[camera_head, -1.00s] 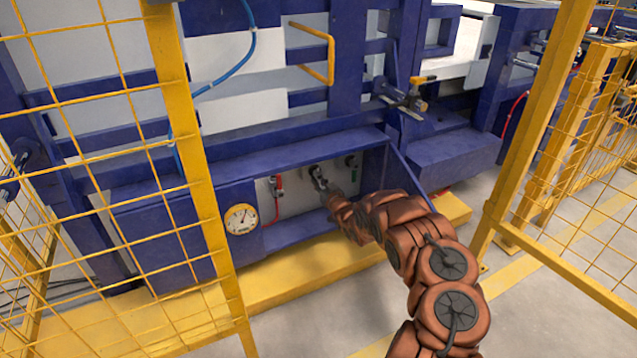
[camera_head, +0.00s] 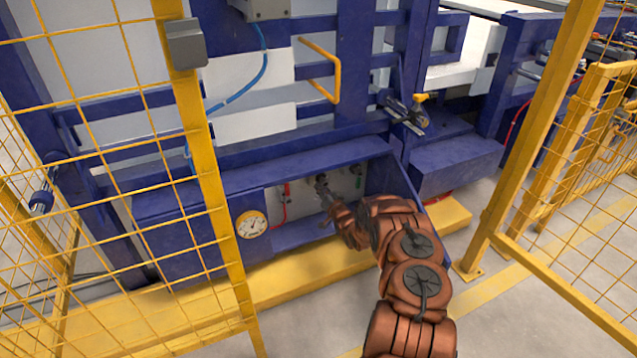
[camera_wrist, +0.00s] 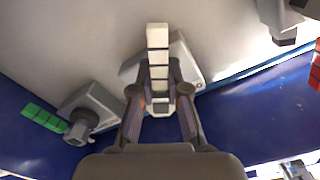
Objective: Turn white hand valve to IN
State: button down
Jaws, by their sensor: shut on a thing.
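The white hand valve (camera_wrist: 158,38) shows in the wrist view at top centre, its segmented white handle running toward my gripper (camera_wrist: 160,105). Both fingers close on the handle's near end. A grey valve body (camera_wrist: 190,62) sits behind the handle on the pale panel. In the head view my gripper (camera_head: 324,190) reaches into the blue recess of the machine. The white handle cannot be made out there, and the IN marking is not legible in either view.
A valve with a green handle (camera_wrist: 44,118) is at left in the wrist view; a red handle (camera_wrist: 316,66) is at the right edge. A round gauge (camera_head: 251,224) is left of the recess. Yellow mesh fencing (camera_head: 205,170) stands at left, with another yellow frame (camera_head: 535,140) at right.

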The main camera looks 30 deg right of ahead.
jog(key=shift+a+r+m+p, duration=0.1)
jog(key=shift+r+m+p, duration=0.2)
jog(key=shift+m+p, duration=0.65)
jog(key=shift+m, duration=0.25)
jog(key=c, duration=1.1)
grip_release()
jog(key=shift+c, duration=0.2)
jog(key=shift+a+f, duration=0.1)
jog(key=s+a, duration=0.2)
jog(key=s, duration=0.9)
jog(key=shift+s, duration=0.4)
